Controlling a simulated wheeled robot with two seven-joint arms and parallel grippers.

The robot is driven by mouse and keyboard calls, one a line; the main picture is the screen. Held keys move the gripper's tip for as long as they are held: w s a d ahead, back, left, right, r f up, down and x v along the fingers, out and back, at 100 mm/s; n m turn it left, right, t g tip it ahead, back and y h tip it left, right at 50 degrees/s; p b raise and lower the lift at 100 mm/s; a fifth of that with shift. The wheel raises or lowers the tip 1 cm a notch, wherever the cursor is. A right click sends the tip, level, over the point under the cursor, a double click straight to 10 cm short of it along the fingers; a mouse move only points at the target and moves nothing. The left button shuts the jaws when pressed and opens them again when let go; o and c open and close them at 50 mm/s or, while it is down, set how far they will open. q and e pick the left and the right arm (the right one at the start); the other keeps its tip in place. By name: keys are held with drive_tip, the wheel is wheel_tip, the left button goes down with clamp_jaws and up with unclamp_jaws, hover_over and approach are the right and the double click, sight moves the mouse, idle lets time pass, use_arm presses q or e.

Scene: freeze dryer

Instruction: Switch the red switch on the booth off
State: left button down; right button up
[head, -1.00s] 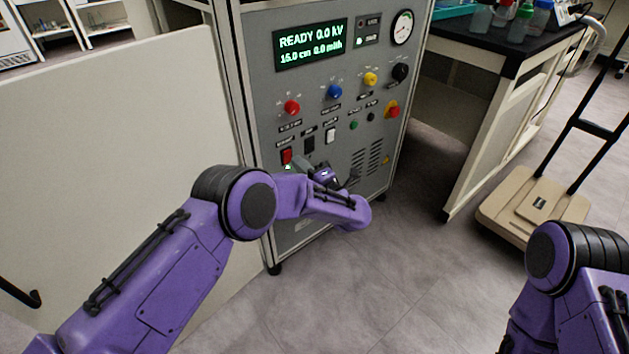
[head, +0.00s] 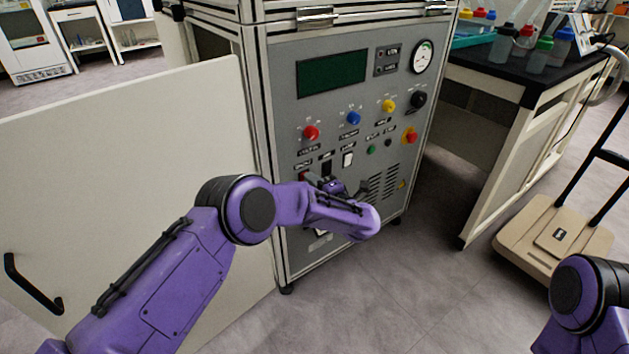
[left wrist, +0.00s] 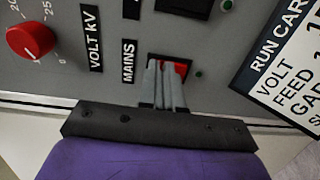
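The red switch (left wrist: 182,69) sits in a black frame beside the MAINS label (left wrist: 129,63) on the grey front panel of the booth (head: 290,110). In the head view the red switch (head: 303,177) is mostly covered by my left gripper (head: 314,180). In the left wrist view my left gripper (left wrist: 164,70) has its grey fingers close together, with nothing between them. The fingertips are at the switch and hide its left part; they seem to touch it. The booth's display (head: 332,74) is dark. My right gripper is out of view.
Red (head: 311,132), blue (head: 353,118) and yellow (head: 389,106) knobs and a white switch (head: 348,159) are on the same panel. A pale board (head: 120,150) stands left of the booth. A bench (head: 520,90) with bottles and a beige platform scale (head: 550,240) are to the right.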

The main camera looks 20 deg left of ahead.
use_arm(q)
drive_tip(key=p+v, duration=0.2)
drive_tip(key=v, duration=1.2)
drive_tip(key=shift+r+p, duration=0.15)
drive_tip(key=shift+p, duration=0.2)
drive_tip(key=shift+w+d, duration=0.1)
